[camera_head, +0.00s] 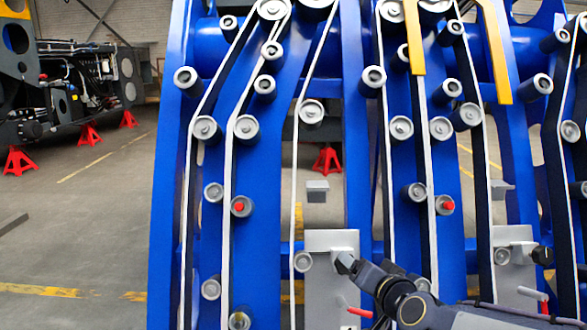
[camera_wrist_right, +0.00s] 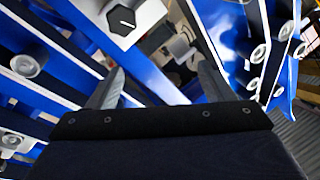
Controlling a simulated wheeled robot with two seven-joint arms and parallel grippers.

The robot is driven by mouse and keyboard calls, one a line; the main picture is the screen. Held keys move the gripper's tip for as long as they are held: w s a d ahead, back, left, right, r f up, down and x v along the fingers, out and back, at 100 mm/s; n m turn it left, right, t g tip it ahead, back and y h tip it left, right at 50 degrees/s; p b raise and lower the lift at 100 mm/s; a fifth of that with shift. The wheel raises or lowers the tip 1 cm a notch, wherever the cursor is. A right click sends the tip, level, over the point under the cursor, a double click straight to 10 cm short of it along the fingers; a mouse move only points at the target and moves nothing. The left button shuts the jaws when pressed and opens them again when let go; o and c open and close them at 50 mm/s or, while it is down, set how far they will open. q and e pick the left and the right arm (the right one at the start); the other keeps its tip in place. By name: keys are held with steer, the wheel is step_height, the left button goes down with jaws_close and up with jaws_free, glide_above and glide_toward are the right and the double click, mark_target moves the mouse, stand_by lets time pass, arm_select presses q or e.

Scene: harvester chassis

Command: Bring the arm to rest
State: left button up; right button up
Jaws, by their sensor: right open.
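My right arm enters the head view from the lower right, in front of the blue chassis (camera_head: 355,120). My right gripper (camera_head: 368,274) is beside the knob (camera_head: 345,262) on a light grey plate (camera_head: 325,300); its fingers are hard to make out there. In the right wrist view, the right gripper (camera_wrist_right: 160,78) has its two grey fingers spread wide with nothing held between them. A grey block with a black dial (camera_wrist_right: 122,20) shows beyond the left finger. I cannot tell whether the gripper touches anything. My left gripper is in neither view.
Several rollers and pale belts line the blue frames close ahead. A red handle (camera_head: 360,312) sticks out near my right wrist. A second grey plate (camera_head: 508,280) is to the right. Red stands (camera_head: 88,134) hold up machinery at the back left. The floor (camera_head: 90,230) on the left is mostly clear.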

steer(key=s+d+f+n+g, duration=0.1)
steer(key=s+d+f+g, duration=0.15)
steer(key=s, duration=0.75)
steer(key=s+d+f+n+g, duration=0.1)
steer(key=s+d+f+g, duration=0.15)
steer(key=s, duration=0.65)
steer(key=s+d+f+n+g, duration=0.1)
steer(key=s+f+g, duration=0.25)
steer(key=s, duration=0.65)
step_height(320, 180, up, 22)
steer(key=s+p, duration=0.1)
steer(key=p, duration=2.2)
steer(key=shift+r, duration=0.2)
steer(key=shift+c, duration=0.3)
